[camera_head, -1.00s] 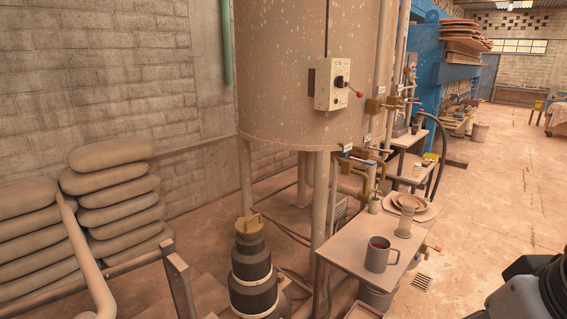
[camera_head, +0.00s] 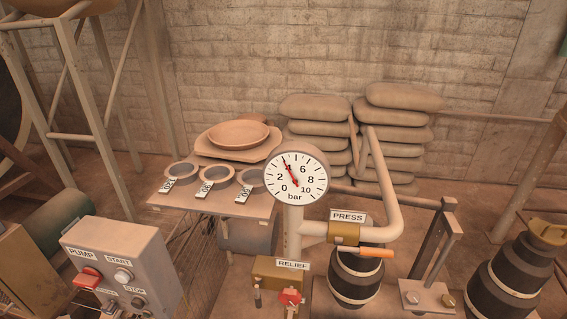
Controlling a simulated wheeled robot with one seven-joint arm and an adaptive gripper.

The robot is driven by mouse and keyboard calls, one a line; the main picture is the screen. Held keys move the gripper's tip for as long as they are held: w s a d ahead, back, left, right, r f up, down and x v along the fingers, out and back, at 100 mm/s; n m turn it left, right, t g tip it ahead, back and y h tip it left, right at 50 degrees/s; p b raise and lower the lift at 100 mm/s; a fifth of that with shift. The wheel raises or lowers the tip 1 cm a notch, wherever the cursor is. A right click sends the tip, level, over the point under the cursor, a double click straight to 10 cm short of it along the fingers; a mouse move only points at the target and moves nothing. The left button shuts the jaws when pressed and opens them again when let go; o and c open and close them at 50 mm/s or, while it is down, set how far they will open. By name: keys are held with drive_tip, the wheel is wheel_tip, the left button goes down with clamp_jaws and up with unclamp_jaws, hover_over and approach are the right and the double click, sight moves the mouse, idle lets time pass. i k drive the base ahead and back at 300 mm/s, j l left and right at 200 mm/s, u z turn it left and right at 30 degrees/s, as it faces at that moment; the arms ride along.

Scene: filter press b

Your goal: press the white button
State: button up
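A grey control box (camera_head: 135,255) labelled PUMP, START and STOP stands at the lower left. A round white button (camera_head: 124,275) sits under the START label on its sloped face. A red rocker or switch (camera_head: 88,277) is to its left under PUMP. A darker round button (camera_head: 138,302) is below it by the STOP label. My gripper is not in view, so its distance from the box cannot be seen.
A pressure gauge (camera_head: 296,178) reads near 4 bar on a pipe. A PRESS valve (camera_head: 345,234) with an orange handle and a RELIEF valve (camera_head: 290,297) with a red handle stand right of the box. A small table (camera_head: 165,200) holds rings and a dish. Stacked sacks (camera_head: 404,97) are behind.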

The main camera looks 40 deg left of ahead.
sight(122, 276)
drive_tip(key=u, duration=2.25)
drive_tip(key=j+u, duration=0.45)
drive_tip(key=j, duration=1.05)
